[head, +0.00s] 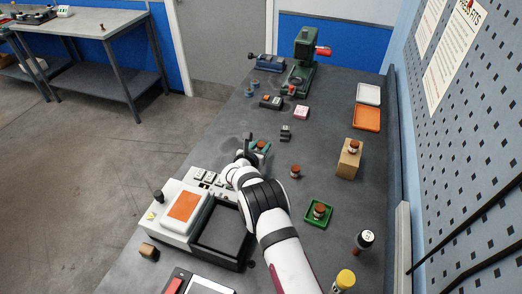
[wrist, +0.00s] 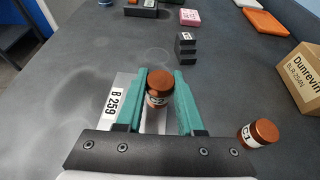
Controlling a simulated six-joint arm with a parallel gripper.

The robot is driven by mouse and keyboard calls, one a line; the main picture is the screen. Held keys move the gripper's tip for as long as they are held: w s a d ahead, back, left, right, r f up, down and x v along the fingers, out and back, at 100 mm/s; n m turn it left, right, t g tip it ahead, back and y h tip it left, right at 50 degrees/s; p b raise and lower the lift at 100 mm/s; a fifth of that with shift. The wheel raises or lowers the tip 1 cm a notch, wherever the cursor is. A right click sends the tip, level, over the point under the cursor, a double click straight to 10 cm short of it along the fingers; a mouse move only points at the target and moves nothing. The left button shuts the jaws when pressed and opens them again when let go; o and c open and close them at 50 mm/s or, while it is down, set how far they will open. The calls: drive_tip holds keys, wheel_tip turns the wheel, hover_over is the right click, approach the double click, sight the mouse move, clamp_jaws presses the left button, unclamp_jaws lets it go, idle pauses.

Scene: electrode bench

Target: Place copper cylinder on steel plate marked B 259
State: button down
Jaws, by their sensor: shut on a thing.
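The cylinder looks upright between the fingertips. The steel plate marked B 259 (wrist: 115,102) lies below and behind the fingers in the wrist view, its label to the left. I cannot tell whether the cylinder touches the plate or hangs above it. In the head view my gripper (head: 257,147) is over the middle of the bench with the held cylinder (head: 262,144). The plate is not clear there.
Another copper cylinder (wrist: 260,132) stands right of my gripper. Others stand on a cardboard box (head: 347,164) and in a green tray (head: 308,220). A small dark block (head: 286,133) stands beyond my gripper. A white device with an orange panel (head: 185,206) is at left.

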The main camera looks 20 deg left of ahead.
drive_tip(key=shift+f, duration=1.05)
drive_tip(key=c, duration=0.5)
unclamp_jaws()
drive_tip(key=shift+f, duration=0.15)
